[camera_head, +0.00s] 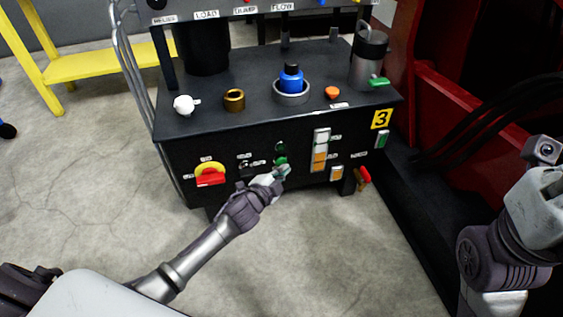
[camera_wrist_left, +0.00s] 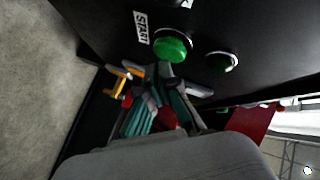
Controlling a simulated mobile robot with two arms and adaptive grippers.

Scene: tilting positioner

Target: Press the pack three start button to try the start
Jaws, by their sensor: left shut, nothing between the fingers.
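The pack is a black cabinet (camera_head: 225,150) with a yellow "3" plate (camera_head: 381,119) on its front. The green start button (camera_head: 281,160) is on the front panel, just below a darker green round piece (camera_head: 281,147). In the left wrist view the bright green button (camera_wrist_left: 173,48) sits beside a white START label (camera_wrist_left: 141,28), with the darker green piece (camera_wrist_left: 221,62) to its right. My left gripper (camera_head: 285,172) is shut and empty, its tips just below the button. In the wrist view its fingers (camera_wrist_left: 158,82) point at the button's lower edge. I cannot tell whether they touch.
A red and yellow rotary switch (camera_head: 210,174) is left of my gripper. White and amber indicators (camera_head: 321,150) and a red-handled valve (camera_head: 363,180) are to the right. A red machine (camera_head: 460,90) stands at the right. Bare floor (camera_head: 90,150) lies at the left.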

